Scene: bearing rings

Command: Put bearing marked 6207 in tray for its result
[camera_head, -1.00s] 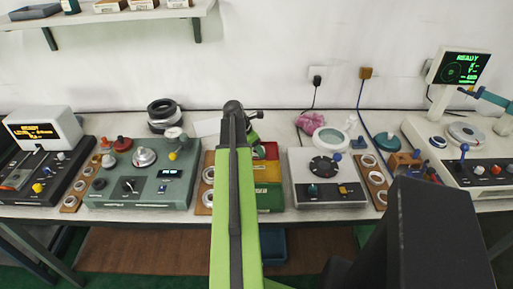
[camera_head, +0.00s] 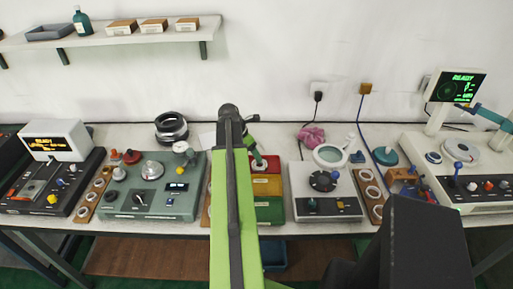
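Bearing rings lie in wooden racks on the bench: a left rack (camera_head: 93,196), a right rack (camera_head: 370,196) and a middle rack (camera_head: 206,207) mostly behind my arm. The markings are too small to read, so I cannot tell which is 6207. A red tray (camera_head: 272,162), a yellow tray (camera_head: 267,186) and a green tray (camera_head: 270,210) stand in a row right of my green arm. My gripper (camera_head: 254,147) is partly hidden beyond the arm's dark end joint, above the bench near the red tray. Its fingers and any held thing are not clear.
A grey-green test device (camera_head: 150,205) stands left and a white device with a dark dial (camera_head: 325,205) right. Dark stacked rings (camera_head: 171,127) lie at the back. A shelf (camera_head: 110,37) hangs above.

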